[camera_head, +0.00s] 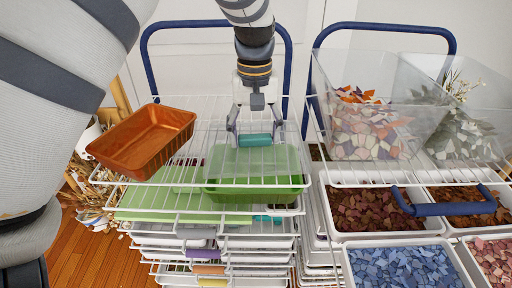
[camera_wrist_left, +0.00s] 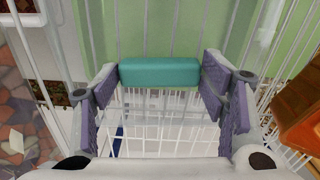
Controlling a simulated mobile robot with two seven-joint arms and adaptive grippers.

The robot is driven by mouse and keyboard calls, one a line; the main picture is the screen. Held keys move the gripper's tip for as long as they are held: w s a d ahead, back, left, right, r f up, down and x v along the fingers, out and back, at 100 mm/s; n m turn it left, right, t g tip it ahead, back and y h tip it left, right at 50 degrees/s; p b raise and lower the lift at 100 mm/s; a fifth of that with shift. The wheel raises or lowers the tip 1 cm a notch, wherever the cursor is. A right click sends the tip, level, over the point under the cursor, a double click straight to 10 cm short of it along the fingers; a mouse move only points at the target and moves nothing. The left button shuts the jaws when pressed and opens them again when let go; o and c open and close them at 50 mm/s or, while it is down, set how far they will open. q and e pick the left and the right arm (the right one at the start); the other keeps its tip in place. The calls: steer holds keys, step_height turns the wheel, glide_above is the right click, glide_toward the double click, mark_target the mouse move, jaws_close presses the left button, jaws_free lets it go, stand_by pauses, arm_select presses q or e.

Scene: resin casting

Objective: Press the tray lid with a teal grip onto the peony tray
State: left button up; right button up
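My left gripper (camera_head: 254,132) points down over the wire rack, with one finger at each end of a teal grip (camera_head: 254,140). In the left wrist view both fingers (camera_wrist_left: 160,75) appear to touch the ends of the teal grip (camera_wrist_left: 158,72). A pale green translucent lid (camera_head: 255,162) extends from the grip toward the front. It appears above a darker green tray (camera_head: 255,194); whether they touch I cannot tell. No peony marking is legible. My right gripper is out of view.
An orange-brown tray (camera_head: 145,140) sits tilted at the rack's left. Clear bins with shards (camera_head: 368,125) and pale leaves (camera_head: 462,135) stand right. A blue handle (camera_head: 450,208) crosses the chip trays. Stacked trays fill the rack below (camera_head: 210,242).

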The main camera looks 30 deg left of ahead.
mark_target(255, 136)
arm_select(q)
steer(key=c, duration=0.4)
steer(key=shift+r+p, duration=0.45)
steer(key=shift+r, duration=2.1)
steer(key=shift+r, duration=0.1)
